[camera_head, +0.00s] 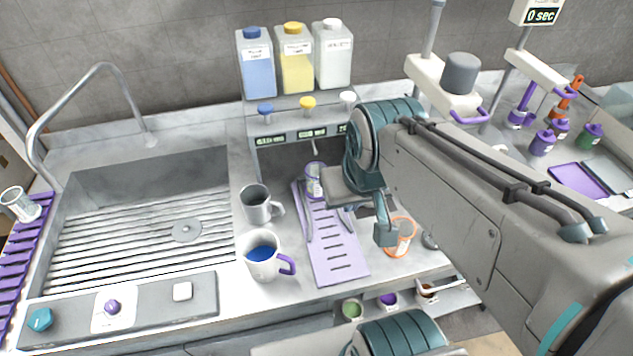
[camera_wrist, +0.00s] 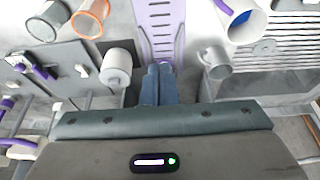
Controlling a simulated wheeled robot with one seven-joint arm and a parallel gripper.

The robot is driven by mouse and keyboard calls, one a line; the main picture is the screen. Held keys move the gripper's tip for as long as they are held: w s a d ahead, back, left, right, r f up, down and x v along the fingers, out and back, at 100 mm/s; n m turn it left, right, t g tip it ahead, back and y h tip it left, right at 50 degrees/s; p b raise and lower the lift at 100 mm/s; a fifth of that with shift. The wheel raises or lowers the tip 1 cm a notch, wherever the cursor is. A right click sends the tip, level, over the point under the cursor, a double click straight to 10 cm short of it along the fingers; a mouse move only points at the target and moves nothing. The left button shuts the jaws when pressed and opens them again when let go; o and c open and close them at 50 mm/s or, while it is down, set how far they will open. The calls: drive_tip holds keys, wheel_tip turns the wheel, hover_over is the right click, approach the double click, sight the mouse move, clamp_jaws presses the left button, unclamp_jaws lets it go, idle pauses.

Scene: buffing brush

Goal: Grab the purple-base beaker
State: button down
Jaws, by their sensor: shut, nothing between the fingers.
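A clear beaker with purple markings (camera_head: 315,180) stands upright under the dispenser, at the back of the lilac slotted tray (camera_head: 338,255). It looks like the purple-base beaker, though its base is partly hard to make out. My gripper (camera_wrist: 160,72) is shut and empty, its blue fingers together over the end of the tray in the wrist view. In the head view my gripper is to the right of the beaker and apart from it. In the wrist view the fingers cover the area where the beaker stands; only a trace of purple shows at their tips.
An orange-rimmed beaker (camera_head: 401,238) stands right of the tray. A grey mug (camera_head: 256,203) and a white mug with blue liquid and a purple handle (camera_head: 263,258) stand left. The dispenser (camera_head: 290,135) overhangs the beaker. The sink (camera_head: 140,215) lies further left.

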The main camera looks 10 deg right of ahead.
idle(0.3)
drive_tip(key=c, duration=1.5)
unclamp_jaws()
drive_tip(key=shift+w, duration=0.15)
drive_tip(key=o, duration=0.5)
drive_tip(key=shift+w, duration=0.35)
drive_tip(key=shift+c, duration=0.2)
drive_tip(key=o, duration=0.5)
drive_tip(key=shift+m+h, duration=0.3)
drive_tip(key=shift+m, duration=0.6)
drive_tip(key=w, duration=0.2)
drive_tip(key=w+b, duration=0.1)
drive_tip(key=w, duration=0.3)
drive_tip(key=shift+w+f, duration=0.35)
drive_tip(key=shift+f, duration=0.05)
drive_tip(key=shift+c, duration=0.2)
drive_tip(key=m+h, duration=0.1)
drive_tip(key=m, duration=0.1)
hover_over(316, 172)
drive_tip(key=s, duration=0.5)
drive_tip(key=f, duration=1)
drive_tip(key=shift+a+f, duration=0.35)
drive_tip(key=shift+f, duration=0.05)
drive_tip(key=shift+a+p+x, duration=0.2)
drive_tip(key=shift+p+x, duration=0.15)
drive_tip(key=shift+x, duration=1)
drive_tip(key=shift+a+p+x, duration=0.15)
drive_tip(key=shift+p+x, duration=0.15)
drive_tip(key=shift+x, duration=1.05)
